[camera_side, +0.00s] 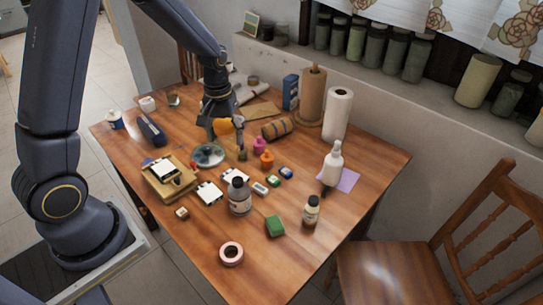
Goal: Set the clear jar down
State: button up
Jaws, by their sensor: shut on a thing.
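My gripper (226,140) is over the back middle of the wooden table, pointing down, with its fingers a little apart. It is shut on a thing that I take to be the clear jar. The jar is small and see-through here, and its outline is hard to make out between the fingers. An orange thing (222,127) shows at the fingers; I cannot tell whether it is in or behind them. A round grey dish (208,155) lies just left of and below the fingertips. I cannot tell whether the jar touches the table.
The wooden table (310,262) is crowded. A pink bottle (259,145), an orange bottle (267,160) and a striped roll (277,128) stand or lie close to the right. The front right is mostly clear.

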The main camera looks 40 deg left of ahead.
jog(key=s+a+f+n, duration=0.1)
jog(key=s+a+n, duration=0.35)
jog(key=a, duration=0.55)
jog(key=s+a+f+n, duration=0.1)
jog(key=s+a+n, duration=0.35)
jog(key=a, duration=0.45)
jog(key=shift+w+a+f, duration=1.4)
jog(key=shift+w+f, duration=0.45)
jog(key=shift+f, duration=0.3)
jog(key=shift+w+a+f, duration=1.45)
jog(key=shift+w+f, duration=0.35)
jog(key=shift+f, duration=0.3)
jog(key=shift+w+a+f, duration=1.4)
jog(key=shift+w+f, duration=0.45)
jog(key=shift+f, duration=0.3)
jog(key=shift+f, duration=0.1)
jog(key=o, duration=1.3)
